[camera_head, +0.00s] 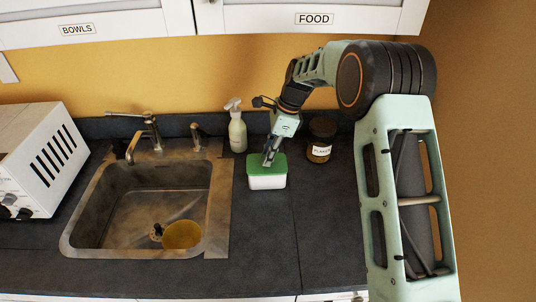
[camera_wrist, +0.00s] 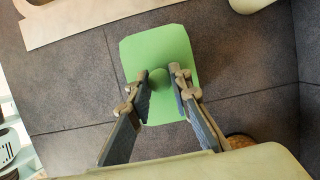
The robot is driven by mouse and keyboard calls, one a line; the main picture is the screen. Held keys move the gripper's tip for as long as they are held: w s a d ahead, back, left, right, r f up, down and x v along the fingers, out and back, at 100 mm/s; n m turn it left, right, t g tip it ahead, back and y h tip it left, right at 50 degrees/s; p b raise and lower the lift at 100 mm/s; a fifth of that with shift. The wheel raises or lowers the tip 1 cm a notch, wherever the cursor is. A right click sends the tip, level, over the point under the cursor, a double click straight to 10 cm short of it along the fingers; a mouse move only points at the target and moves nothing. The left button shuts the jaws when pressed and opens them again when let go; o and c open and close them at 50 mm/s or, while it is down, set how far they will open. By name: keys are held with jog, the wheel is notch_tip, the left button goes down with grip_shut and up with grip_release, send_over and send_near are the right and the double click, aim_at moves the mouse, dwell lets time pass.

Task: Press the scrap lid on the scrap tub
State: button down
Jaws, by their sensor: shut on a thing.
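The green scrap lid (camera_head: 281,163) lies over the white scrap tub (camera_head: 267,183) on the dark counter, right of the sink. The lid looks about level, but I cannot tell whether it is fully seated. My gripper (camera_head: 268,160) reaches down onto the lid from above. In the wrist view my gripper (camera_wrist: 159,73) has a finger on each side of the round green knob in the middle of the lid (camera_wrist: 155,45), and is shut on it. The lid hides the tub in the wrist view.
The sink (camera_head: 120,200) with a yellow bowl (camera_head: 181,235) is to the left. A white appliance (camera_head: 35,160) is far left. The counter in front is clear.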

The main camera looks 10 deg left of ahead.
jog(key=shift+f, duration=0.2)
dwell(0.6)
jog(key=c, duration=1.2)
grip_release()
jog(key=shift+r, duration=0.1)
